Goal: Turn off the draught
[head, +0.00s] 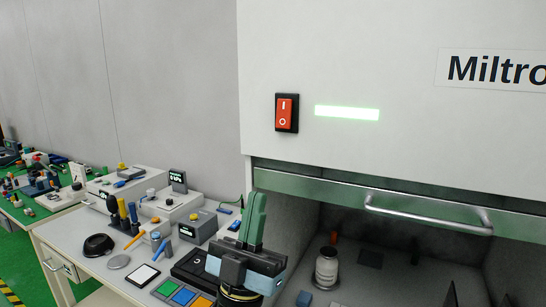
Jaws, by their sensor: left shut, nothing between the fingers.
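A red rocker switch (287,113) in a black frame sits on the white front panel of a cabinet, marked I at the top and O at the bottom. Beside it to the right, a light bar (347,113) glows pale green. My left gripper (257,196) points upward below the switch, with its green fingers together and nothing between them. It is apart from the switch. My right gripper is not in view.
The cabinet's sash (360,190) with a metal handle (425,212) is raised above an open chamber holding a white bottle (326,267). A white bench (85,232) crowded with instruments and tools stands at left. The panel around the switch is clear.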

